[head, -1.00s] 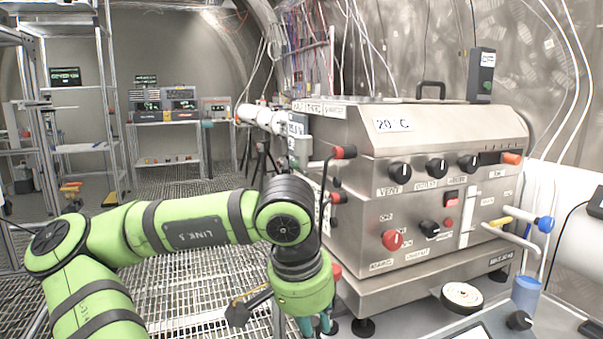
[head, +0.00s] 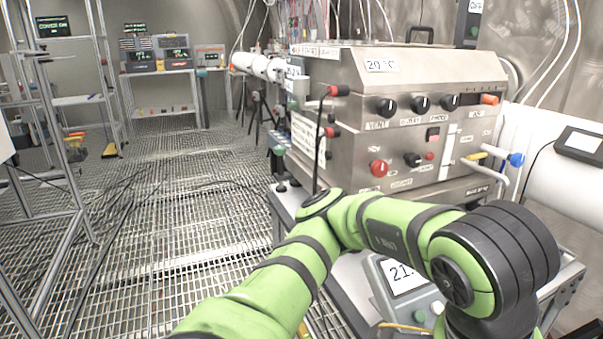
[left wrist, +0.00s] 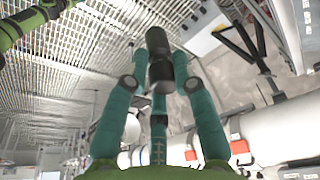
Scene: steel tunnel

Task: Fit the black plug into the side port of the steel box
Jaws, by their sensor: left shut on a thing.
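The steel box (head: 350,70) stands right of centre in the head view, with knobs on its front and red-tipped black parts on its narrow left side. I cannot make out the side port. My left arm reaches from the bottom across the front of the box to the lower right, and its gripper is outside the head view. In the left wrist view, the teal fingers of my left gripper (left wrist: 158,80) are shut on the black plug (left wrist: 158,45), a dark cylinder apart from any socket. My right gripper is in neither view.
A grey device with a number display (head: 405,275) sits below the box, partly behind my arm. A white pipe (head: 545,140) runs at the right. A metal rack (head: 75,120) stands at the left. The grated floor (head: 150,220) between is mostly open.

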